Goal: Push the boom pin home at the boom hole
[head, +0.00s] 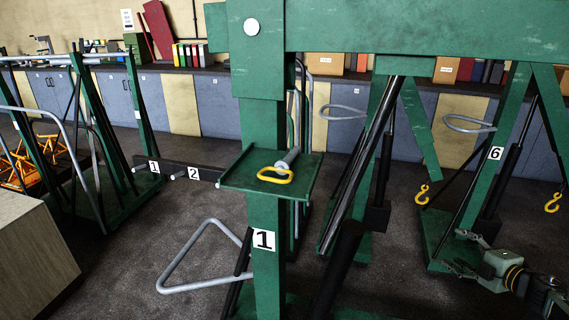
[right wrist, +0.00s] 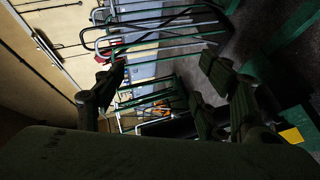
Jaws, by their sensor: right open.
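The boom pin (head: 287,160), a grey rod with a yellow loop handle, lies on the small green tray (head: 235,181) of the crane post marked 1. Above it, a round pale spot (head: 251,27) shows on the green post head where the boom (head: 420,25) joins. I cannot tell whether it is the open boom hole or a pin end. My right gripper (head: 458,252) is low at the right of the head view, well apart from the pin. It is open and empty; its spread fingers also show in the right wrist view (right wrist: 160,75). My left gripper is not in view.
Behind my right gripper stands a green crane marked 6 (head: 495,153), with yellow hooks (head: 422,194) hanging nearby. A grey bent handle (head: 205,285) sticks out left of the post. A black rail (head: 178,171) with numbered pegs is at left. A pale bench (head: 35,250) fills the lower left.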

